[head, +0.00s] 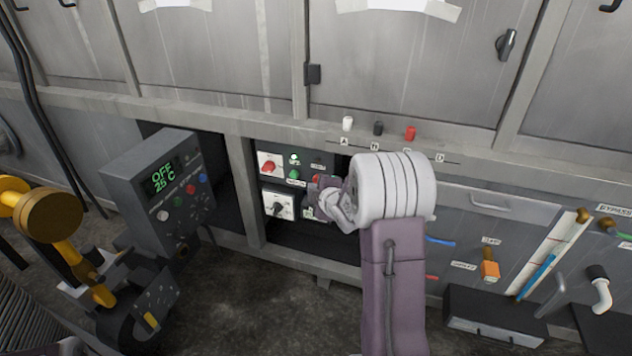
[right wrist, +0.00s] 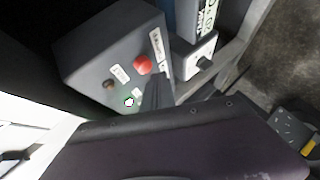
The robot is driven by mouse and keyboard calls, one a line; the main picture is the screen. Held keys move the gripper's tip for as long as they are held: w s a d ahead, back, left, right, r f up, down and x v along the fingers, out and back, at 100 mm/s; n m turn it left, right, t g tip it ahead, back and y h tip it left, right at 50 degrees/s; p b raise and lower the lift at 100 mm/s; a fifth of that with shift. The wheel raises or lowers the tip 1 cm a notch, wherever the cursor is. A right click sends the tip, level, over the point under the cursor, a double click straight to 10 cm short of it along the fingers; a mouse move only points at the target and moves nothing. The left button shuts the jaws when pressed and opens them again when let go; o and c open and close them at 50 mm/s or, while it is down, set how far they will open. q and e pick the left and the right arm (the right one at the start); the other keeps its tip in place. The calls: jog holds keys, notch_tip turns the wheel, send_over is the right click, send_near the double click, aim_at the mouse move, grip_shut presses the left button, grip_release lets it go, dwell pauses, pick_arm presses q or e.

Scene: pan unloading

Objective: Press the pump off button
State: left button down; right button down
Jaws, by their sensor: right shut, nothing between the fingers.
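A recessed panel (head: 283,186) in the bench front carries a red button (head: 268,166), green lights or buttons (head: 294,173) and a black rotary switch (head: 277,208). Its labels are too small to read, so I cannot tell which control is pump off. My right gripper (head: 322,196) is shut and empty at the panel's right side, partly covering it.
A grey control unit (head: 160,192) reading OFF and 25 C stands left of the recess. Yellow fittings (head: 52,215) are at far left. A black box (head: 495,318) lies at lower right.

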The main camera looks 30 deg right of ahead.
jog(key=shift+w+d, duration=0.1)
jog(key=shift+w+d, duration=0.2)
jog(key=shift+w+d+p, duration=0.3)
jog(key=shift+d, duration=0.1)
dwell(0.8)
jog(key=shift+a, duration=0.1)
jog(key=shift+s+a+b, duration=0.5)
jog(key=shift+s+a, duration=0.1)
